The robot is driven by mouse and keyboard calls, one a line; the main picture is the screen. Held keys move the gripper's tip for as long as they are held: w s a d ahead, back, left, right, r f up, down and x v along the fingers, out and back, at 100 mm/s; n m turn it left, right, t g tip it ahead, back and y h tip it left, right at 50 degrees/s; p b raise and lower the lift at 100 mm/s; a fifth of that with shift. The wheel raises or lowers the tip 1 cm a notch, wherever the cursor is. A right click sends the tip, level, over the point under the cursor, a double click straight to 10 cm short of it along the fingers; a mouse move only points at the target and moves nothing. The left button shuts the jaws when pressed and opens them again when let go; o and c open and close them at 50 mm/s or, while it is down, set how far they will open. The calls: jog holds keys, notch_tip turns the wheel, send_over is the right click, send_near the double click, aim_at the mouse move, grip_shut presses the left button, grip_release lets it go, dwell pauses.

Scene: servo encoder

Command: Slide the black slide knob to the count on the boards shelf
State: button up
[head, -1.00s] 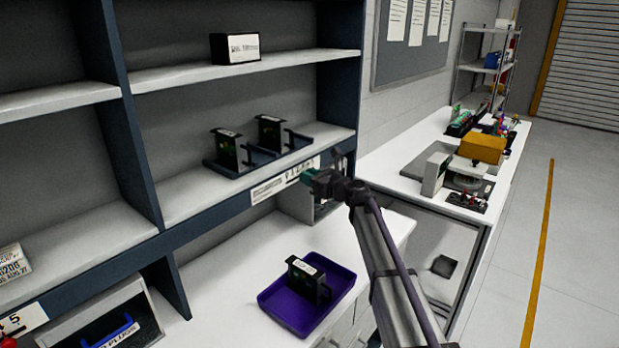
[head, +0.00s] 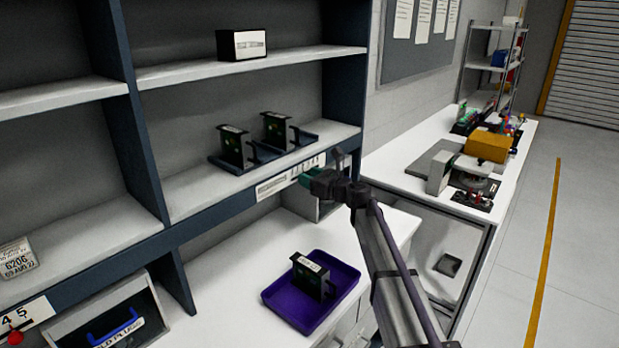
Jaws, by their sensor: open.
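The boards shelf (head: 200,186) carries a dark tray with two upright black boards, one board (head: 234,147) on the left and one board (head: 275,130) on the right. A white number strip (head: 280,180) runs along the shelf's front edge. My gripper (head: 309,178) is in front of the strip's right part, with its teal fingertips towards the strip. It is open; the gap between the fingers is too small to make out. I cannot pick out the black slide knob, which may be hidden by my gripper. I cannot tell whether my gripper touches the strip.
A purple tray (head: 272,296) with one black board (head: 312,280) stands on the white worktop below. A red knob (head: 15,338) sits by another number strip at lower left. A dark box (head: 242,44) stands on the upper shelf. A side bench on the right holds equipment.

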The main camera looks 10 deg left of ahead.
jog(key=v, duration=1)
jog(key=shift+s+d, duration=0.2)
jog(key=shift+d, duration=0.05)
jog(key=s+d+f+n+g+h, duration=0.2)
jog(key=s+f+n+g+h, duration=0.15)
jog(key=s+f+n, duration=0.4)
jog(key=s+d+f+n+g+h, duration=0.25)
jog(key=s+f+n+g, duration=0.2)
jog(key=s+n, duration=0.6)
jog(key=s+d+f+n+g+h, duration=0.1)
jog(key=s+d+f+n+h, duration=0.1)
jog(key=s+d, duration=0.4)
jog(key=s+d+f+n+g+h, duration=0.1)
jog(key=s+d+f+n+h, duration=0.2)
jog(key=s+d+h, duration=0.4)
jog(key=s+n, duration=0.1)
jog(key=s, duration=0.2)
jog(key=shift+d+n, duration=0.35)
jog(key=shift+n, duration=0.05)
